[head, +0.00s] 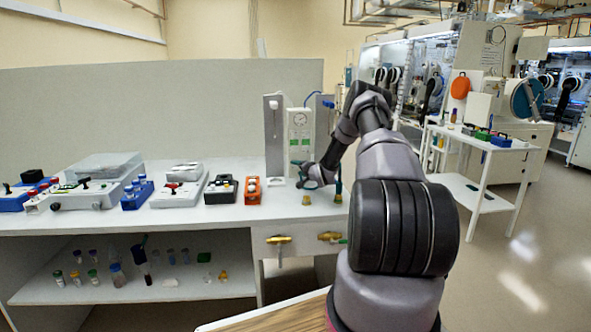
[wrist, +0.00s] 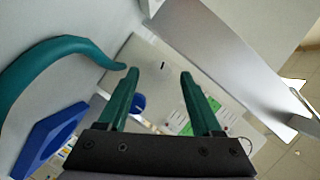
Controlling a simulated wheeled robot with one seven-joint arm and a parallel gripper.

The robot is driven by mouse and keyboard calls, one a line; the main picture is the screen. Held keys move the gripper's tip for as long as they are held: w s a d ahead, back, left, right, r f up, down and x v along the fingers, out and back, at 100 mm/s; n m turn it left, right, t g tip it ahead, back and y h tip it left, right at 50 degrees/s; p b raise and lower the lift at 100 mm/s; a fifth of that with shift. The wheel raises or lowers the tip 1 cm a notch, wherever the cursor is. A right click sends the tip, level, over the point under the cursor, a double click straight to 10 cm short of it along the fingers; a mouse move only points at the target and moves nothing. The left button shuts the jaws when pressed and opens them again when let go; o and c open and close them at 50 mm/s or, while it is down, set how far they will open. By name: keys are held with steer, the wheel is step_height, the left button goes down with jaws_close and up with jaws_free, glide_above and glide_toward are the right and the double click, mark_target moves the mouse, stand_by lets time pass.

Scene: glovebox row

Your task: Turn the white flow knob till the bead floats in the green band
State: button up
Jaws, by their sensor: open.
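A pale upright panel (head: 300,132) with a round gauge (head: 300,118) and green labels stands at the back of the bench. My gripper (head: 299,174) is low in front of it, with dark green fingers. In the wrist view my gripper (wrist: 160,73) is open, with nothing between its fingertips. Beyond the fingers is a pale panel surface (wrist: 155,62) with a small dark slot and green labels (wrist: 186,124). I cannot make out the white flow knob, the bead or the green band in either view.
A grey upright plate (head: 273,135) stands left of the panel. An orange block (head: 252,190) and a black tray (head: 221,189) sit to the left on the bench. In the wrist view a teal curved tube (wrist: 50,58) and a blue part (wrist: 48,140) are close on the left.

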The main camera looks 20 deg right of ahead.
mark_target(294, 167)
steer(key=shift+x, duration=1.4)
jaws_close()
